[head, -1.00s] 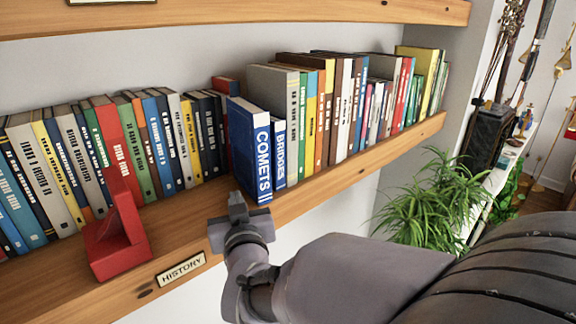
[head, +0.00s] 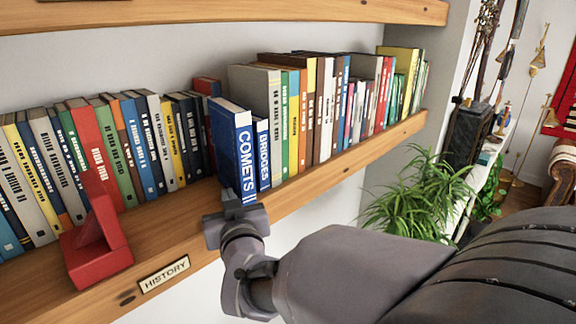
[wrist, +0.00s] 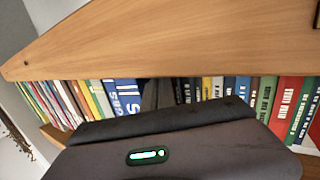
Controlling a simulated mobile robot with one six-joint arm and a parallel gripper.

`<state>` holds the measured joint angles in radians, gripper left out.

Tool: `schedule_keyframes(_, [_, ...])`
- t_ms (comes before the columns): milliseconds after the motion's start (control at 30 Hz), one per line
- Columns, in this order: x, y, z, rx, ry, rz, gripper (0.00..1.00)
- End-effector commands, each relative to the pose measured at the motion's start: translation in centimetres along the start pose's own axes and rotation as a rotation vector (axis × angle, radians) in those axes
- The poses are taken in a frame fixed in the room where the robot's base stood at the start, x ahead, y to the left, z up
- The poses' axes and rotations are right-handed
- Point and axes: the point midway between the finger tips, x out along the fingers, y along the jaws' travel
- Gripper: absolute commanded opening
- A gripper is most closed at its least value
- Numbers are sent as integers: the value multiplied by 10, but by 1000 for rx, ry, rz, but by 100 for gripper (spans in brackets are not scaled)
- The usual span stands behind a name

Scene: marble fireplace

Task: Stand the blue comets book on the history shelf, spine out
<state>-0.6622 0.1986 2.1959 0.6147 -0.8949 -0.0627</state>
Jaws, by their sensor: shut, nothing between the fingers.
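The blue comets book (head: 244,160) stands upright on the history shelf (head: 190,236). Its spine faces out with COMETS in white, and it stands just left of the smaller blue Bridges book (head: 263,155). The wrist view also shows the comets book (wrist: 123,96), seen partly. My gripper (head: 237,204) is shut and empty, low in front of the comets book near the foot of its spine. I cannot tell whether it touches the spine. In the wrist view the dark fingers (wrist: 150,95) show beside the book. The HISTORY label (head: 164,274) is on the shelf's front edge.
A red bookend (head: 97,248) stands on the shelf at left, in front of the row. Several books fill the row on both sides. Another wooden shelf (head: 300,12) runs above. A green plant (head: 420,195) is at right, below the shelf.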

Motion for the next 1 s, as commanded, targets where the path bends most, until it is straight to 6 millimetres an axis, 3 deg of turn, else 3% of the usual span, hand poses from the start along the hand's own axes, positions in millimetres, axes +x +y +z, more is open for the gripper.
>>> schedule_keyframes(667, [9,17,0,-1,1,-1,0])
schedule_keyframes(1000, [-2,-5,1,0,2,-3,0])
